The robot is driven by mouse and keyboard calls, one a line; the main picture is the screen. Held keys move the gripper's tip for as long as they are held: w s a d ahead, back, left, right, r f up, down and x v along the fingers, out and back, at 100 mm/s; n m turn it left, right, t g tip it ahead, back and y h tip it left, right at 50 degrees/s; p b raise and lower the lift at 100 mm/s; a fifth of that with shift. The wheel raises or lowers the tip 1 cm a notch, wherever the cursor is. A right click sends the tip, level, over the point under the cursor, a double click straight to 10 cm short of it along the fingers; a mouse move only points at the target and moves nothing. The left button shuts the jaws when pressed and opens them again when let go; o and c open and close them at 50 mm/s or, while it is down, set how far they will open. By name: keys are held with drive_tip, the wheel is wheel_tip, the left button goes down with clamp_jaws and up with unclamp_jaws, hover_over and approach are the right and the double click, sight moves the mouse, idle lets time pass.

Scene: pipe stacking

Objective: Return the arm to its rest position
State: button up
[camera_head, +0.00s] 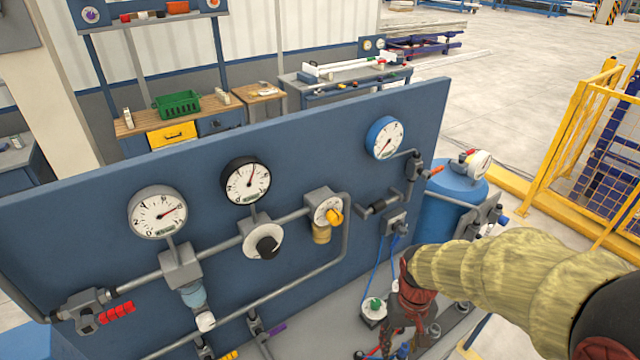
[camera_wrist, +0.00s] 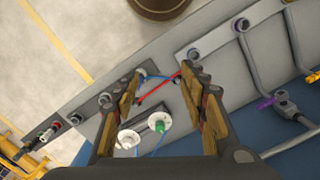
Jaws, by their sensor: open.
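My gripper (camera_wrist: 165,90) is open in the wrist view, its two fingers apart with nothing held between them. Below it in that view are a green-topped white round fitting (camera_wrist: 159,122) and a plain white one (camera_wrist: 129,139), with red and blue wires near them. In the head view my arm, in a yellowish sleeve, reaches in from the lower right. Its end is low in front of the panel (camera_head: 90,225), near the green-topped fitting (camera_head: 375,305). The fingertips are hard to make out there.
The panel carries several gauges, pipes and valves, including a blue gauge (camera_head: 384,138) and a red-handled valve (camera_head: 117,313). A blue tank (camera_head: 450,200) stands beside its right edge. A yellow fence (camera_head: 575,140) is at the right. Open floor (camera_head: 500,90) lies behind.

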drive_tip(key=s+r+t+b, duration=0.6)
drive_tip(key=s+r+b, duration=0.2)
drive_tip(key=r+b, duration=0.2)
drive_tip(key=shift+s+d+r+m, duration=0.15)
drive_tip(key=shift+s+r+m, duration=0.15)
drive_tip(key=shift+s, duration=0.05)
idle(0.5)
